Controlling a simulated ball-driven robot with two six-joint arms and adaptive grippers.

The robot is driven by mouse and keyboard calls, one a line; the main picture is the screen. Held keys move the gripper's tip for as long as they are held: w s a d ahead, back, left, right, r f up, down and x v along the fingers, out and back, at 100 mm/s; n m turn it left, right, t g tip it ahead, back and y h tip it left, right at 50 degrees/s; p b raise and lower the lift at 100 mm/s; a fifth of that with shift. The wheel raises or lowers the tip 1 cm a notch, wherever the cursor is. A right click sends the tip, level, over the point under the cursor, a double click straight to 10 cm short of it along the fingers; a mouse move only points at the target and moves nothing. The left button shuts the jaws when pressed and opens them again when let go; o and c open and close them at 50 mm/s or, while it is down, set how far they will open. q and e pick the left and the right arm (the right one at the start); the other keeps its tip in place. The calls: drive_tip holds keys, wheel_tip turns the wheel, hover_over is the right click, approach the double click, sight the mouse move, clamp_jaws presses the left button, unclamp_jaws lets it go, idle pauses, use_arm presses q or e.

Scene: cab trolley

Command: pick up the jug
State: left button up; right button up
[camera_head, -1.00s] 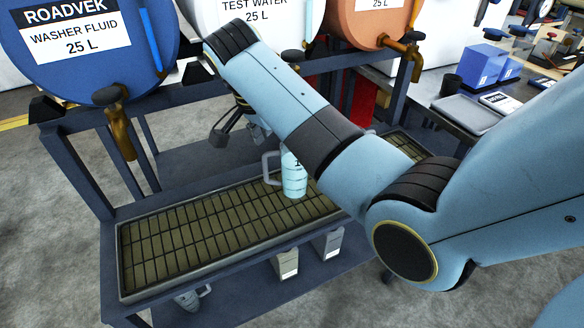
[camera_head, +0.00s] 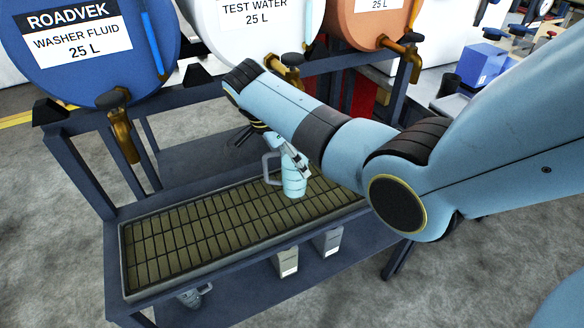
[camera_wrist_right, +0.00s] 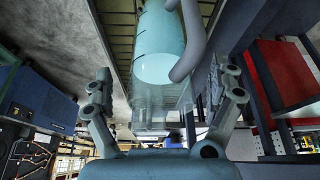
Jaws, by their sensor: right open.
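The jug (camera_head: 293,181) is a pale blue translucent vessel with a grey handle on its left side. It stands upright on the slatted drip tray (camera_head: 178,243) of the trolley. My right gripper (camera_head: 268,141) is behind and above the jug in the head view, partly hidden by my own arm. In the right wrist view the jug (camera_wrist_right: 158,52) shows between the spread fingers of my right gripper (camera_wrist_right: 160,92), with its handle (camera_wrist_right: 190,45) toward the right finger. The gripper is open and holds nothing. I cannot tell whether a finger touches the jug. My left gripper is not in view.
A blue drum (camera_head: 92,48), a white drum (camera_head: 252,30) and an orange drum (camera_head: 372,22) lie above the tray, with brass taps (camera_head: 124,138) jutting over it. Pale containers (camera_head: 287,262) stand on the lower shelf. The tray's left part is clear.

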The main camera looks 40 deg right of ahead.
drive_tip(key=shift+f, duration=0.25)
drive_tip(key=shift+r, duration=0.1)
drive_tip(key=c, duration=1.7)
